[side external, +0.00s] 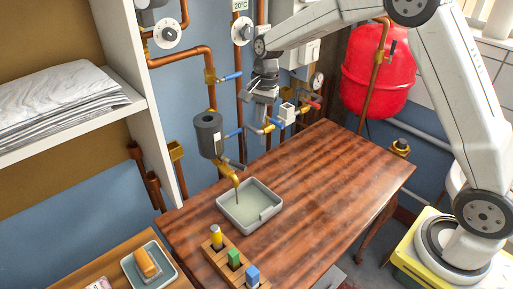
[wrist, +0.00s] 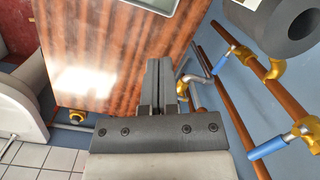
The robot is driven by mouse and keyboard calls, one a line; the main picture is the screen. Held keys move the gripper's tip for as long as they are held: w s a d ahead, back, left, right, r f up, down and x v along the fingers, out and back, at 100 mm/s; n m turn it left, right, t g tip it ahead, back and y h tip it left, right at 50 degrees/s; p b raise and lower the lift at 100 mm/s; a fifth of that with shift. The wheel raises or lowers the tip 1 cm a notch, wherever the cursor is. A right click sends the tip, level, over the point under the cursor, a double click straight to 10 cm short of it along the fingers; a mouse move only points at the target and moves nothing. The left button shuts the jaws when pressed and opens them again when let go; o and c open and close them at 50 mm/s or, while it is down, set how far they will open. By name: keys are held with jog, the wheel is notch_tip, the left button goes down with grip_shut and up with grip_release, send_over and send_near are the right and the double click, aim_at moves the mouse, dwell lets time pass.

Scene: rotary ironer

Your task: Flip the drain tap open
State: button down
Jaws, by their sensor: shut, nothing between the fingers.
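In the side view, a brass drain tap (side external: 227,171) with a grey lever (side external: 236,163) sits below a dark grey cylinder (side external: 208,134). Its spout bends down over a pale tray (side external: 246,222) on the wooden table. My gripper (side external: 260,112) is up and to the right of this tap, pointing down near the pipes, apart from its lever. In the wrist view my gripper's fingers (wrist: 158,66) are together and empty. A bent metal lever on a brass fitting (wrist: 183,88) shows just right of them; I cannot tell which valve it is.
Blue-handled valves (side external: 277,123) and a red-handled valve (side external: 310,103) crowd the pipes near my gripper. Copper pipes (wrist: 250,125) run close by in the wrist view. The wooden table (side external: 320,185) is clear right of the tray; coloured blocks (side external: 234,258) stand in front.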

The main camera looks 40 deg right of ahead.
jog(key=shift+w+a+r+m+g+y, duration=0.1)
jog(key=shift+w+m+g+y, duration=0.2)
jog(key=shift+w+m, duration=1.25)
jog(key=shift+w+n, duration=0.25)
send_near(233, 163)
jog(key=d+f, duration=0.4)
jog(key=f, duration=0.1)
jog(key=shift+s+a+f, duration=0.25)
jog(key=shift+a+f, duration=0.35)
jog(key=shift+a, duration=0.2)
jog(key=shift+s+a+f, duration=0.2)
jog(key=shift+a+f, duration=0.35)
jog(key=shift+a, duration=0.25)
